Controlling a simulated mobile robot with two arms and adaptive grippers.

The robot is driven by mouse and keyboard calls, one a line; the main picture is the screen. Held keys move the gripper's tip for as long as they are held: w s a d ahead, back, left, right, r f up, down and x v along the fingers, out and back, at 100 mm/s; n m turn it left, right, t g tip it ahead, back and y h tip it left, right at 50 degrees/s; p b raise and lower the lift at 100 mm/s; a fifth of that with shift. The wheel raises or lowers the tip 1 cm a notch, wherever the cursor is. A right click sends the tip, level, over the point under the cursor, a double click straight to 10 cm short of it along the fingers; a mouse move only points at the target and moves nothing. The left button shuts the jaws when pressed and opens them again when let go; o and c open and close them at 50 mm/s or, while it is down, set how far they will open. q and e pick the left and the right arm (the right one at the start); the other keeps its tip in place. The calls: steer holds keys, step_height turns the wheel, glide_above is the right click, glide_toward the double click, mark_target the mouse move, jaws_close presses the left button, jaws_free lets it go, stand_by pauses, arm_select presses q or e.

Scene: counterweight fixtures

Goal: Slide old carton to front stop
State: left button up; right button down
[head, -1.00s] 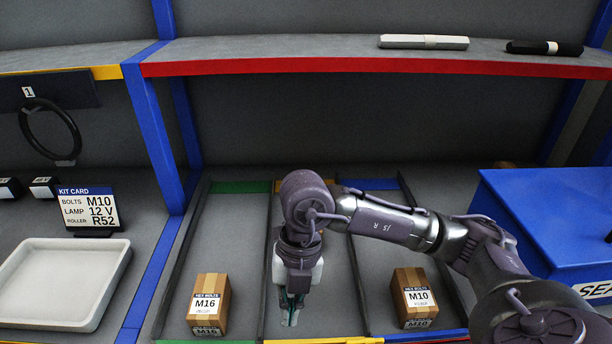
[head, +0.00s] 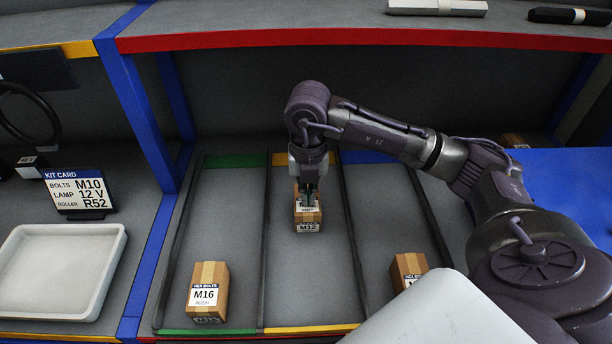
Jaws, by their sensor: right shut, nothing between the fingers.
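A brown M12 carton (head: 308,218) stands in the middle lane, well back from the yellow front edge strip (head: 300,329). My right gripper (head: 308,194) is shut and points down at the carton from above. Its fingers overlap the carton's upper part and hide some of the label; I cannot tell whether they touch it or stand behind it. Bare lane floor lies between the carton and the front strip. My left gripper is not in view.
An M16 carton (head: 208,293) stands near the front of the left lane. Another carton (head: 408,270) stands in the right lane, partly hidden. Low dividers (head: 266,240) edge the lanes. A red-edged shelf (head: 330,38) runs above; a pale tray (head: 60,270) lies at left.

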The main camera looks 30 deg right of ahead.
steer(key=w+d+p, duration=0.3)
steer(key=w+d, duration=0.2)
steer(key=w, duration=0.3)
steer(key=f, duration=0.2)
steer(key=f+p, duration=0.1)
steer(key=f, duration=0.1)
steer(key=shift+s+a+f, duration=0.15)
steer(key=shift+s, duration=0.05)
steer(key=shift+s+f+p, duration=0.1)
steer(key=shift+f+p, duration=0.1)
steer(key=shift+p, duration=0.25)
steer(key=shift+s+a+f, duration=0.1)
steer(key=shift+s+a, duration=0.15)
steer(key=shift+s, duration=0.05)
steer(key=shift+f, duration=0.1)
